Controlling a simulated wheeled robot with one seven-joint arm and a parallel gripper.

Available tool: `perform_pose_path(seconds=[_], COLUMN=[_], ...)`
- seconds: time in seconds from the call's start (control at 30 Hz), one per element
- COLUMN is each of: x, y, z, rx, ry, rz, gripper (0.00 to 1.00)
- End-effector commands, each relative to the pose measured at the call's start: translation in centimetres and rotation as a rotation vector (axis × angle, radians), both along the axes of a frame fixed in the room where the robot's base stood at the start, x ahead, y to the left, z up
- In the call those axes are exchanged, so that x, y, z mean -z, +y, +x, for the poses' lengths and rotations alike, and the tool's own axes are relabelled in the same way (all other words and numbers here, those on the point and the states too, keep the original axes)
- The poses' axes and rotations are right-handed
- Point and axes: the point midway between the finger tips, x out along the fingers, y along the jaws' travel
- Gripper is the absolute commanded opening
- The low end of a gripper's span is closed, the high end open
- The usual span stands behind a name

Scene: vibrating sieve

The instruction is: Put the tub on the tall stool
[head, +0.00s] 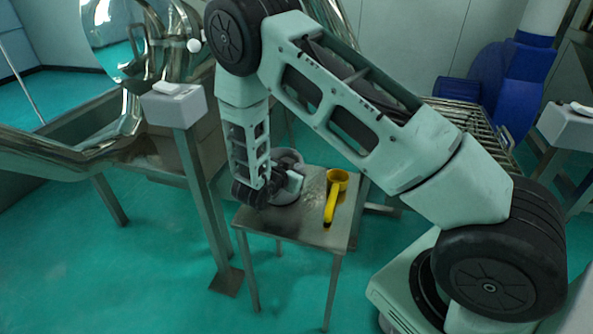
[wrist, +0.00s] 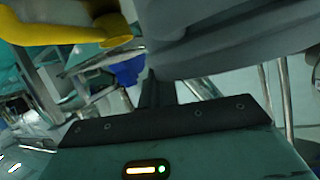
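A grey round tub (head: 287,192) sits on, or just over, the far left part of a square metal stool-like stand (head: 285,228). I cannot tell whether this stand is the tall stool of the task. My gripper (head: 284,187) is low at the tub's near side, and my arm hides part of the tub. In the wrist view the tub (wrist: 235,35) fills the upper right as a large grey curved wall. A dark finger (wrist: 158,92) of my gripper reaches up to its lower edge. Whether the fingers are closed on the tub does not show.
A steel machine (head: 120,135) and a post with a grey box (head: 176,105) stand left. Blue equipment (head: 510,75) stands at the back right. Green floor lies open at front left.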

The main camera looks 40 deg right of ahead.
Motion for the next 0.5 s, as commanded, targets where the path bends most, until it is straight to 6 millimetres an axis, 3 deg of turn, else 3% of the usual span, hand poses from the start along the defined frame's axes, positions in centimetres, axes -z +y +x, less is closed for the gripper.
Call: perform_pose_path(seconds=[0.2, 0.3, 0.5], x=[0.11, 0.19, 0.18], y=[-0.02, 0.01, 0.00], z=[0.08, 0.04, 0.04], rx=[0.000, -0.001, 0.000], ry=[-0.004, -0.001, -0.002], rz=[-0.001, 0.000, 0.000], gripper=[0.00, 0.24, 0.24])
